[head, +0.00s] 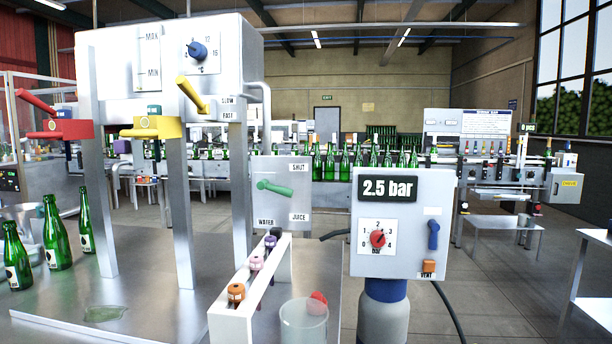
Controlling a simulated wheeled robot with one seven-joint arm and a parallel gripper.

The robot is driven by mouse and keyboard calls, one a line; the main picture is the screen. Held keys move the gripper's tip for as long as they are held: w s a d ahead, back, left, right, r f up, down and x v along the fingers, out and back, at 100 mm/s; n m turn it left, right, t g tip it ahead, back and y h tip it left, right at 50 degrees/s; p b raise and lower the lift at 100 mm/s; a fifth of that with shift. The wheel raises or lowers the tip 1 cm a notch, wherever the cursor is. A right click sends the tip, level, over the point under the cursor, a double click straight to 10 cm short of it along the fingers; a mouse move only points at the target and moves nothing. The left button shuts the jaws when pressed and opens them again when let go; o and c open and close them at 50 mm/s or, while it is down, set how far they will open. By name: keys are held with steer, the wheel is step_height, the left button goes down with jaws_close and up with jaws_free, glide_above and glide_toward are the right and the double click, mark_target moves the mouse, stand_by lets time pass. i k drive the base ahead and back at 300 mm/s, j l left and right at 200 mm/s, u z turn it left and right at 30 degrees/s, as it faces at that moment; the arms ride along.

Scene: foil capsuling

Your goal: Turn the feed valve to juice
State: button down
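The feed valve is a green lever (275,188) on a grey panel (282,206) near the middle of the head view. The panel has SHUT at its upper right, JUICE at its lower right and WATER at its lower left. The lever lies nearly level, sloping slightly down to the right, with its rounder end at the left. It lines up with none of the three labels, and I cannot tell which end is the pivot. My gripper is not in view, and nothing touches the lever.
A white rack (246,292) with small coloured pieces and a clear cup (304,321) stand in front of the panel. A 2.5 bar gauge box (403,257) stands at right. A steel filler frame (178,190) with red and yellow levers and green bottles (56,238) are at left.

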mark_target(264, 184)
steer(key=i+j+z, duration=0.9)
